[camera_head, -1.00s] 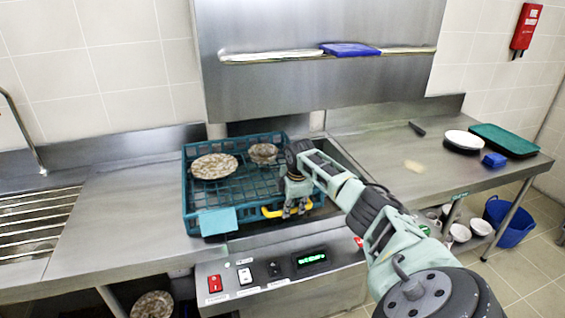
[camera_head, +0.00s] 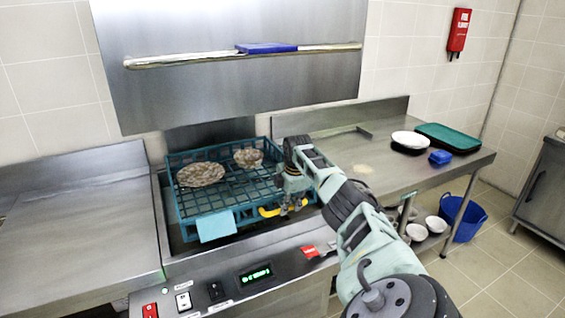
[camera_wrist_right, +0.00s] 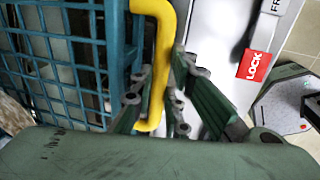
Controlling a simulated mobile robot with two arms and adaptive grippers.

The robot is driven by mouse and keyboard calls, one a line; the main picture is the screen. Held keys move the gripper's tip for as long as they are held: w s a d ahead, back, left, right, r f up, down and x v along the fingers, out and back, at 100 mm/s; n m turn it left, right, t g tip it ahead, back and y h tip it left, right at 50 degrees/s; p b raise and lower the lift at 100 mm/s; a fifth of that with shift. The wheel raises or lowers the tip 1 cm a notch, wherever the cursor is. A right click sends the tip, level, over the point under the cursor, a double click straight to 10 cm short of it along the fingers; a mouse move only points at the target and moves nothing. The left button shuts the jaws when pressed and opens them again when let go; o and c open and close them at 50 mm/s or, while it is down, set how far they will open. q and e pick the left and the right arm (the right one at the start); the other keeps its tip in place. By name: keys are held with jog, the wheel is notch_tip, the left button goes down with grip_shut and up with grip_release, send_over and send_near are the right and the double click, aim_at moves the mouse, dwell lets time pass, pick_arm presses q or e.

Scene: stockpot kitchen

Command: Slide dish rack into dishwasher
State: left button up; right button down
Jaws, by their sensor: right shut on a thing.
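The teal dish rack (camera_head: 237,204) sits in the dishwasher's bay, under the raised steel hood (camera_head: 225,90). A patterned plate (camera_head: 201,174) and a small patterned bowl (camera_head: 248,158) are in it. A light blue cloth or tag (camera_head: 216,226) hangs at its front left. My right gripper (camera_head: 290,205) is at the rack's front right corner. In the wrist view its fingers (camera_wrist_right: 158,105) are closed around the yellow handle (camera_wrist_right: 164,50) on the rack's side. The handle also shows in the head view (camera_head: 269,212). My left gripper is not in view.
A control panel with switches and a green display (camera_head: 256,275) runs along the front. Steel counter (camera_head: 75,220) lies clear on the left. A blue bucket (camera_head: 463,217) stands below.

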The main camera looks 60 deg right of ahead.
jog(key=shift+d, duration=0.2)
jog(key=c, duration=1.7)
grip_release()
jog(key=shift+a, duration=0.1)
jog(key=r, duration=0.4)
jog(key=s+r, duration=0.1)
jog(key=r, duration=0.3)
jog(key=s+a+r, duration=0.1)
jog(key=r, duration=0.3)
jog(key=shift+a, duration=0.1)
jog(key=shift+f, duration=0.1)
